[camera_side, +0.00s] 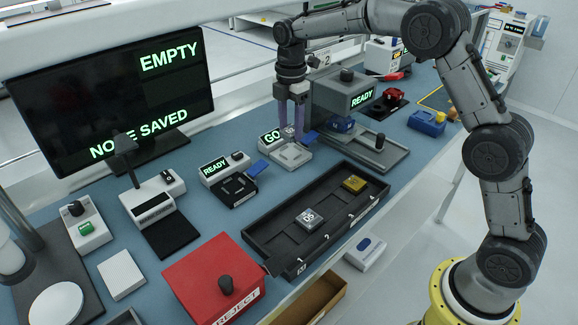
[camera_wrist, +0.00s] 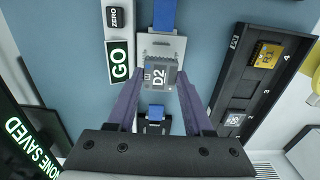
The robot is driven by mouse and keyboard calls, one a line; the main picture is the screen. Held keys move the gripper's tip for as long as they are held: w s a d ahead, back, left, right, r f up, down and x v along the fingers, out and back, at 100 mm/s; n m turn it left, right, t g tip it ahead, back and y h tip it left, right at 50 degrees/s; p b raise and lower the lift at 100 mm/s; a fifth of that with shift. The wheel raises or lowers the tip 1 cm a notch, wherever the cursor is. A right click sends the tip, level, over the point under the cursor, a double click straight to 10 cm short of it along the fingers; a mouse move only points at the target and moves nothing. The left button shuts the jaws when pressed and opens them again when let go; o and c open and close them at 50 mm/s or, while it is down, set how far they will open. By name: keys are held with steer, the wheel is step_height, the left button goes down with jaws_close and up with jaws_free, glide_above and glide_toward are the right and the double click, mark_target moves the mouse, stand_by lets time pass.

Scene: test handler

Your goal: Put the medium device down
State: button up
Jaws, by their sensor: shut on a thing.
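My gripper (camera_side: 292,132) points down over the pale test fixture (camera_side: 293,156) beside the GO display (camera_side: 271,136). In the wrist view my gripper (camera_wrist: 160,88) has its purple fingers on both sides of a grey device marked D2 (camera_wrist: 159,76) and is shut on it. The device is over the fixture (camera_wrist: 172,46), between a blue tab above and a blue part (camera_wrist: 155,115) below. I cannot tell whether it rests in the fixture or hangs just above. In the side view the device is mostly hidden by the fingers.
A black tray (camera_side: 275,248) in front holds a grey device (camera_side: 310,219) and a gold device (camera_side: 354,184). A READY station (camera_side: 214,168) stands left of the fixture and a grey READY machine (camera_side: 345,92) behind right. A red reject box (camera_side: 215,282) is front left; the monitor (camera_side: 110,95) reads EMPTY.

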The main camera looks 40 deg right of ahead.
steer(key=shift+s+f, duration=0.1)
steer(key=shift+f, duration=0.05)
steer(key=s, duration=0.1)
steer(key=s+m, duration=0.1)
steer(key=s, duration=0.1)
steer(key=shift+a+f+m, duration=0.3)
steer(key=shift+f+m, duration=0.05)
steer(key=shift+m, duration=0.05)
steer(key=s+a+r+n, duration=0.1)
steer(key=s+a+r, duration=0.25)
steer(key=s, duration=0.55)
steer(key=s+a+r, duration=0.2)
steer(key=s+a, duration=0.3)
steer(key=s, duration=0.4)
steer(key=s+a+r+n, duration=0.15)
steer(key=s+a, duration=0.25)
steer(key=s, duration=0.5)
glide_above(282, 245)
steer(key=shift+m, duration=0.25)
steer(key=f, duration=0.8)
steer(key=shift+s+d+f, duration=0.1)
steer(key=shift+s+f, duration=0.05)
steer(key=shift+s, duration=0.15)
steer(key=shift+w+f, duration=0.15)
steer(key=shift+f, duration=0.8)
steer(key=shift+w+f, duration=0.1)
steer(key=shift+f, duration=0.8)
steer(key=shift+f, duration=0.2)
